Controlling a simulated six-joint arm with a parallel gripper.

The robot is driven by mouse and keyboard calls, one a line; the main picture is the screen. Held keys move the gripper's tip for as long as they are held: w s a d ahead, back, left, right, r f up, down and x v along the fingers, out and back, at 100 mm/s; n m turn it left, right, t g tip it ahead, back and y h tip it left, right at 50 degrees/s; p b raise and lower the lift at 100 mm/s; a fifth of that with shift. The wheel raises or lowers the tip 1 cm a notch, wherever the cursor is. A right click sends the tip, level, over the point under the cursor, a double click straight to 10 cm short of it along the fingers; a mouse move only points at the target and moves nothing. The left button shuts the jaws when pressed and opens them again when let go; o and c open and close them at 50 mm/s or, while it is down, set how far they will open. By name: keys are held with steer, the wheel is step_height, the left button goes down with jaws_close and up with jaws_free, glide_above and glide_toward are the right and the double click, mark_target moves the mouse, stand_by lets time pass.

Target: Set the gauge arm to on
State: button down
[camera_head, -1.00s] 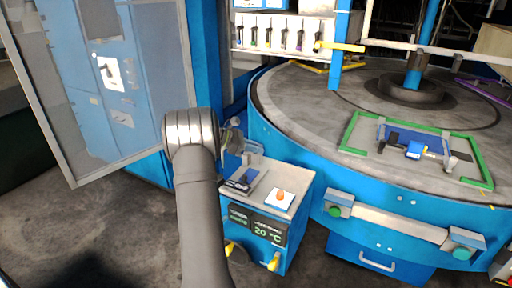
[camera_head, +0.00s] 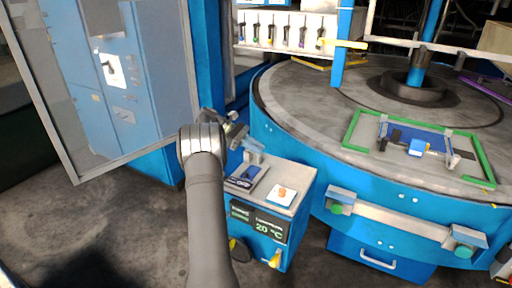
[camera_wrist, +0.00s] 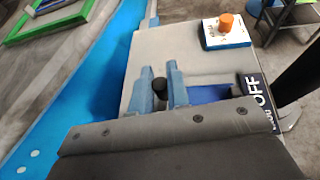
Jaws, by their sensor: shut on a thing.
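The gauge box (camera_head: 262,215) is blue with a grey top and stands in front of the round table. A dark plate with a blue part (camera_head: 243,178) lies on its top; the wrist view shows the word OFF on the plate (camera_wrist: 258,100). My gripper (camera_head: 252,152) is at the back of the plate. In the wrist view its light blue fingers (camera_wrist: 160,88) are shut around a small black knob (camera_wrist: 159,86), which I take as the end of the gauge arm. The gripper body hides the rest of the arm, and I see no ON label.
A white plate with an orange knob (camera_head: 282,193) sits beside the dark plate. The display on the box front reads 20 °C (camera_head: 268,229). The round table (camera_head: 300,110) is close behind, with a green frame (camera_head: 358,130) on it. A cabinet door (camera_head: 130,100) stands to the left.

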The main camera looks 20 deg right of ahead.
steer(key=c, duration=1.4)
jaws_free()
steer(key=r, duration=0.4)
steer(key=shift+s+d+r, duration=0.2)
steer(key=shift+r, duration=0.15)
steer(key=s+d+r, duration=0.6)
steer(key=s+d, duration=0.1)
steer(key=s, duration=0.1)
steer(key=shift+s+r, duration=0.2)
steer(key=shift+s, duration=0.15)
steer(key=shift+c, duration=0.3)
